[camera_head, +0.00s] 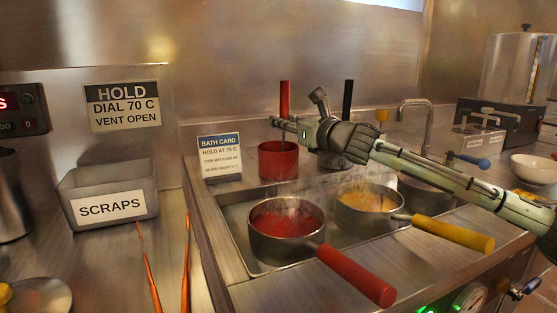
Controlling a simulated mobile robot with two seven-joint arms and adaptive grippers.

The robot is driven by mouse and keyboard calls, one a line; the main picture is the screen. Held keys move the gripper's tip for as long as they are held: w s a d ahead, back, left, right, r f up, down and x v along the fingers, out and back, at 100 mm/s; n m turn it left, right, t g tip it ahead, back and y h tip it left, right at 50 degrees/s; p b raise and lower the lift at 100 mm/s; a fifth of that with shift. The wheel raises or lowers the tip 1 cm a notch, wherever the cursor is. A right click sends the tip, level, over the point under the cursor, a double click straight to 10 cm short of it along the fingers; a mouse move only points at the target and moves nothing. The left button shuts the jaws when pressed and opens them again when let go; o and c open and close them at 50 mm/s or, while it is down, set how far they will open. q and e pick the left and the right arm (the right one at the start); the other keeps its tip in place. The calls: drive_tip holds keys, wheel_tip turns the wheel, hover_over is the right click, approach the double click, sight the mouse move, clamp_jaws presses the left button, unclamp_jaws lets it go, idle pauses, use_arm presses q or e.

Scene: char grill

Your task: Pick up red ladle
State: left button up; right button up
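A red upright handle (284,97), which looks like the red ladle's, rises above a red round holder (278,160) behind the bath. The ladle's lower end is hidden in the holder. My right gripper (279,123) reaches in from the right, with its fingertips crossing in front of or around the handle just above the holder rim. The fingers are small and seen edge-on, so I cannot tell whether they are closed on the handle. My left gripper is not in view.
A red-handled pot (287,229) and a yellow-handled pot (368,201) sit in the bath in front. A black handle (347,99) stands right of the red one. The bath card (220,157) stands left of the holder. A faucet (415,118) and scraps bin (108,197) flank the area.

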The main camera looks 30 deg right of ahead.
clamp_jaws()
